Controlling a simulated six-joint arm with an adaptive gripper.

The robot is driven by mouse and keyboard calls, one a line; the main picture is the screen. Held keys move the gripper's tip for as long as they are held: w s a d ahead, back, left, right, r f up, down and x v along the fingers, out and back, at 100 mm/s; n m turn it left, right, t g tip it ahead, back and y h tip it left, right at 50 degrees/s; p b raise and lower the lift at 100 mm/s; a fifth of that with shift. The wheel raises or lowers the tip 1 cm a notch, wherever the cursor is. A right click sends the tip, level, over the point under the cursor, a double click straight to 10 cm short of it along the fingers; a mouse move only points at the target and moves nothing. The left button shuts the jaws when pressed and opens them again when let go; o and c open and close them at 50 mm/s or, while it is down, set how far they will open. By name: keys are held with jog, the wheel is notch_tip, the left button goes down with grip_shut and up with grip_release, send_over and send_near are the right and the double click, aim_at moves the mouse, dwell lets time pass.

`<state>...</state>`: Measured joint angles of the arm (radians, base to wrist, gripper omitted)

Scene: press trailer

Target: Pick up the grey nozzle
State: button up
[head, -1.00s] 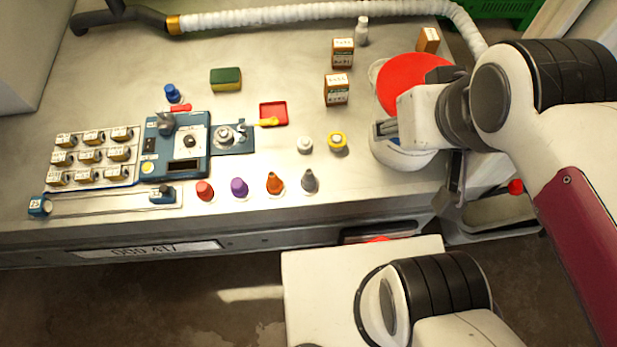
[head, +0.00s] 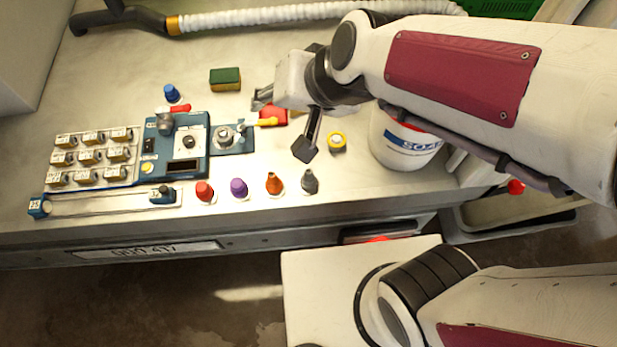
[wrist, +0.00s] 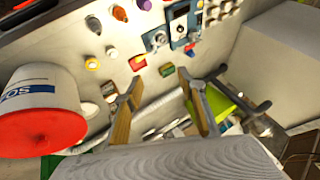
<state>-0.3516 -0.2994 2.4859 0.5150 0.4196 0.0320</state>
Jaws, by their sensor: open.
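The grey nozzle (head: 310,181) stands upright near the front edge of the metal table, at the right end of a row of coloured nozzles. It also shows near the top left of the wrist view (wrist: 93,24). My gripper (head: 283,123) is open and empty above the table, behind and to the left of the grey nozzle in the head view. One finger reaches down just behind the grey nozzle, apart from it in the picture. In the wrist view the two spread fingers (wrist: 166,90) have nothing between them, and the nozzle lies beyond the left finger.
An orange nozzle (head: 274,183) stands just left of the grey one, then a purple (head: 238,187) and a red one (head: 205,191). A yellow-ringed piece (head: 337,141) is behind it. A white bucket (head: 410,148) stands right.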

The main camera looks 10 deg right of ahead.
jog(key=w+a+f+m, duration=0.2)
jog(key=a+f, duration=0.4)
jog(key=a, duration=0.1)
jog(key=m+t+h, duration=0.4)
jog(key=t+h, duration=0.1)
jog(key=h, duration=0.7)
send_near(304, 183)
jog(key=shift+f+x, duration=0.35)
jog(key=shift+x, duration=1.5)
jog(key=shift+f+t+h, duration=0.25)
jog(key=shift+t+h, duration=0.45)
jog(key=shift+t, duration=0.1)
jog(key=shift+s+d+f+t+h, duration=0.1)
jog(key=shift+s+t+h, duration=0.15)
jog(key=shift+t, duration=0.5)
jog(key=shift+s+d+t+h, duration=0.1)
jog(key=shift+s+t+h, duration=0.15)
jog(key=shift+t, duration=0.5)
